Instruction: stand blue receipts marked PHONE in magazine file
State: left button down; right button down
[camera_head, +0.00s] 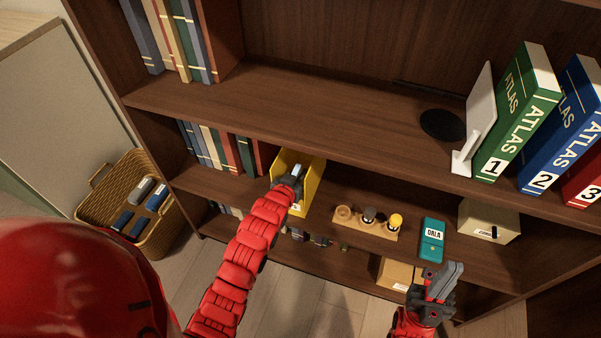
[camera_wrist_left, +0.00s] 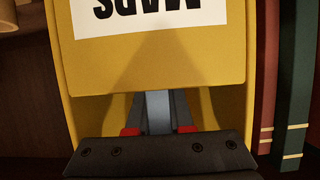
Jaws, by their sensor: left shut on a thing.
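The yellow magazine file (camera_head: 315,186) stands on the middle shelf, right of a row of books. Its label reads MAPS, upside down, in the left wrist view (camera_wrist_left: 150,45). My left gripper (camera_head: 291,178) is at the file, with its fingers (camera_wrist_left: 158,118) reaching in at the file's opening. It is shut on a narrow grey-blue thing (camera_wrist_left: 157,108), seemingly the blue receipts; no PHONE marking shows. The held thing's far end is hidden by the file. My right gripper (camera_head: 444,281) is in front of the lower shelves, with nothing seen in it.
A wicker basket (camera_head: 101,209) with several dark and grey blocks stands on the floor at left. Right of the file are a wooden holder (camera_head: 360,226) with stamps, a teal box (camera_head: 432,240) and a cream box (camera_head: 490,222). The upper shelf overhangs; several books stand close left.

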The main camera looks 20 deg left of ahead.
pick_arm(q)
jog(key=shift+s+r, duration=0.15)
jog(key=shift+s, duration=0.1)
jog(key=c, duration=0.8)
grip_release()
jog(key=shift+s+a+r, duration=0.1)
jog(key=shift+s, duration=0.2)
jog(key=p+v, duration=0.1)
jog(key=v, duration=1)
jog(key=shift+s, duration=0.15)
